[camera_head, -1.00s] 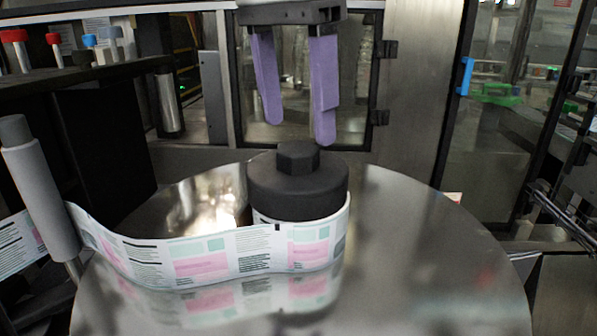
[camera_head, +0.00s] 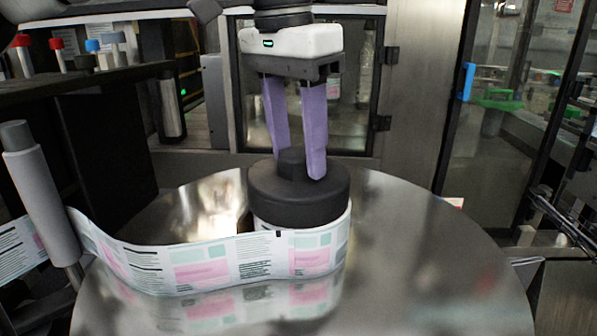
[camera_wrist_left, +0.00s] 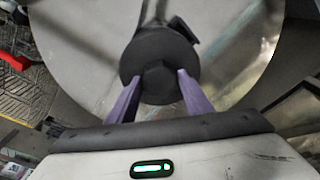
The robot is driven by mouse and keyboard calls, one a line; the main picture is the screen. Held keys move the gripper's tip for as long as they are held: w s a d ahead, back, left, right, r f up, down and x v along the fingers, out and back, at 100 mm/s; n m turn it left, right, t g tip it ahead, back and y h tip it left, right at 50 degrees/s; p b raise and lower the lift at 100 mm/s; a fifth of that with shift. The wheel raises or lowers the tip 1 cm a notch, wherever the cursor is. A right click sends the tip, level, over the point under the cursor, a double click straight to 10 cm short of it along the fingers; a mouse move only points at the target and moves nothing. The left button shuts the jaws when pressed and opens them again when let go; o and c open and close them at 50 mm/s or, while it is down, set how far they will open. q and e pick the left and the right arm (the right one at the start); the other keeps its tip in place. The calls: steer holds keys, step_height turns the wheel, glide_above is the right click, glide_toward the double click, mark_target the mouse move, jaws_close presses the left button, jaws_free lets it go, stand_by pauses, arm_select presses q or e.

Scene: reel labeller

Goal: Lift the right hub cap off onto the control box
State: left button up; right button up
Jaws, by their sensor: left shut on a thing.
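The black hub cap (camera_head: 299,201) sits on the label reel hub, on the round metal plate (camera_head: 420,260) in the head view. Its raised hex knob (camera_head: 290,158) is partly hidden by a finger. My left gripper (camera_head: 298,165), with purple fingers, reaches down from above and is shut on the hub cap's knob. In the left wrist view the fingers (camera_wrist_left: 158,83) stand on either side of the knob on the round cap (camera_wrist_left: 160,50). My right gripper is out of view. I cannot make out the control box.
A label strip (camera_head: 200,263) runs from around the hub to a grey roller (camera_head: 42,190) at left. A dark shelf (camera_head: 75,80) with red- and blue-capped tubes stands at the upper left. The plate's right side is clear.

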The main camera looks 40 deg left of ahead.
mark_target(297, 153)
arm_select(q)
steer(key=shift+r, duration=0.1)
step_height(297, 153, up, 10)
stand_by(0.4)
